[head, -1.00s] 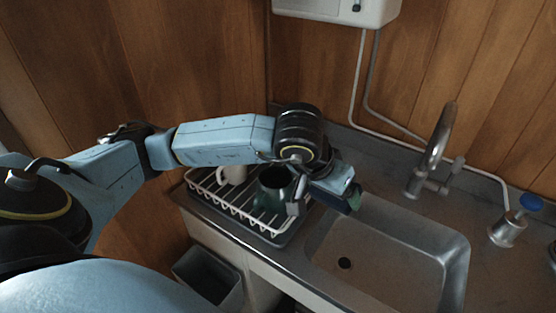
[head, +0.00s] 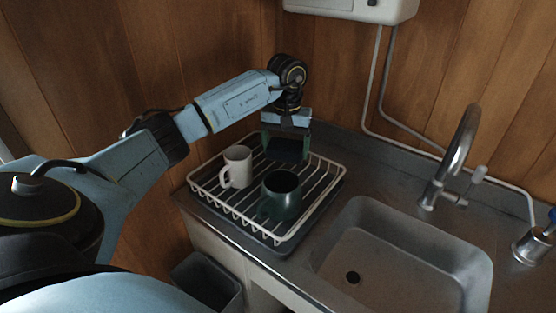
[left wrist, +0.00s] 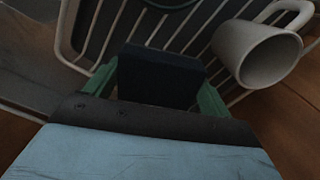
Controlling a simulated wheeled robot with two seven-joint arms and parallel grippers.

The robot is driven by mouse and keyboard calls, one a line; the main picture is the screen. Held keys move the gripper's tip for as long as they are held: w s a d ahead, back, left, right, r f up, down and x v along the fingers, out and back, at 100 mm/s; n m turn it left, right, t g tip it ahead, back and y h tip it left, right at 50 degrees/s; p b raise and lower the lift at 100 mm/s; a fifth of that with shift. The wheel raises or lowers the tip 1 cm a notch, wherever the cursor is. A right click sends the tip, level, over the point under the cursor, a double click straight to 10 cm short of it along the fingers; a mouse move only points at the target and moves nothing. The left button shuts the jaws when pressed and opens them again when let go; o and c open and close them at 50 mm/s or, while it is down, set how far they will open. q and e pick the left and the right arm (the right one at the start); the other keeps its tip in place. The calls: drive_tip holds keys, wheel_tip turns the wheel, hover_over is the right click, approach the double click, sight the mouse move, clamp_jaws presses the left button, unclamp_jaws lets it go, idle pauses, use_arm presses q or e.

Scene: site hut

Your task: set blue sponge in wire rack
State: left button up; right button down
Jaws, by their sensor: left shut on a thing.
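The blue sponge (head: 284,151), very dark in this light, is between the green fingers of my left gripper (head: 285,146). It also shows in the left wrist view (left wrist: 160,78), with a finger on each side. My left gripper is shut on it and points down at the back part of the white wire rack (head: 224,208). I cannot tell whether the sponge's lower edge touches the rack's wires. The rack also shows in the left wrist view (left wrist: 142,24). My right gripper is not in view.
A white mug (head: 237,166) and a dark green pot or mug (head: 282,196) stand in the rack, left and front of the sponge. The sink (head: 400,250) with its tap (head: 457,150) is at the right. The rack's right part is clear.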

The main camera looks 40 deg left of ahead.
sight(286, 146)
use_arm(q)
drive_tip(key=shift+f, duration=3.45)
drive_tip(key=shift+f, duration=0.15)
drive_tip(key=o, duration=0.9)
drive_tip(key=shift+c, duration=0.2)
wheel_tip(286, 146, up, 12)
drive_tip(key=shift+r, duration=0.2)
